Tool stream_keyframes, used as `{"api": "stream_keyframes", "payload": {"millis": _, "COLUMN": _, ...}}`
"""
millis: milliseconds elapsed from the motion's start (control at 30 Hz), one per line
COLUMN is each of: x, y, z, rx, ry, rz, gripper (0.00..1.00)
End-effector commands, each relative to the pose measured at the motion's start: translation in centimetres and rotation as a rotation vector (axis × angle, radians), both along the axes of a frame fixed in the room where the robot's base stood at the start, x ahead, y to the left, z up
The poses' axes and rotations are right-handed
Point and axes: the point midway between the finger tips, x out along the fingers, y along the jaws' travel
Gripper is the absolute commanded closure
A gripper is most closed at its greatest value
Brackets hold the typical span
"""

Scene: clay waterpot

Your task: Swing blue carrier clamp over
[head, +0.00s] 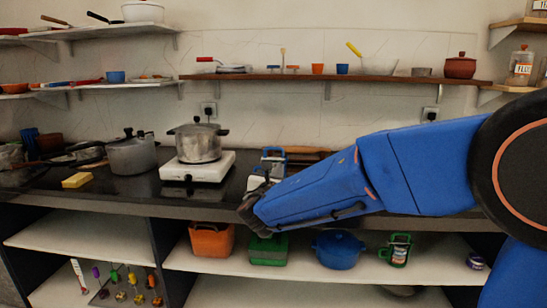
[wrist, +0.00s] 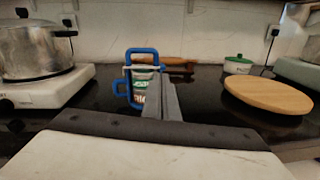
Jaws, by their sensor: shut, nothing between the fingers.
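The blue carrier clamp (wrist: 128,75) stands upright on the dark counter in the wrist view, with a labelled can (wrist: 144,78) inside its frame. A pale bar crosses near the top of the can. My gripper (wrist: 162,90) is shut and empty, and its fingers cover the right part of the can and clamp. In the head view the blue clamp (head: 273,154) shows just behind my gripper (head: 247,206). Whether the fingers touch the clamp cannot be told.
A pot (head: 197,142) sits on a white hot plate (head: 191,170) left of the clamp. A round wooden board (wrist: 268,94) lies to the right. A brown wooden object (wrist: 178,64) lies behind. A green carrier (head: 399,240) stands on the lower shelf.

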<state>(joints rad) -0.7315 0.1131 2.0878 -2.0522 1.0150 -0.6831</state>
Motion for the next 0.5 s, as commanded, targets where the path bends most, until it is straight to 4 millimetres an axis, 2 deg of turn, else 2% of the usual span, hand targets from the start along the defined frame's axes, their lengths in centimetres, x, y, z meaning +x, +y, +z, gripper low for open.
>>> {"api": "stream_keyframes", "payload": {"millis": 33, "x": 0.1, "y": 1.6, "z": -0.2, "rx": -0.028, "ry": -0.009, "rz": 0.028, "gripper": 1.0}}
{"api": "stream_keyframes", "payload": {"millis": 100, "x": 0.2, "y": 3.0, "z": -0.1, "rx": -0.062, "ry": -0.021, "rz": 0.055, "gripper": 1.0}}
{"api": "stream_keyframes", "payload": {"millis": 200, "x": 0.2, "y": 4.3, "z": -0.2, "rx": -0.089, "ry": -0.032, "rz": 0.078, "gripper": 1.0}}
{"api": "stream_keyframes", "payload": {"millis": 500, "x": 0.2, "y": 4.6, "z": -0.2, "rx": -0.096, "ry": -0.035, "rz": 0.085, "gripper": 1.0}}
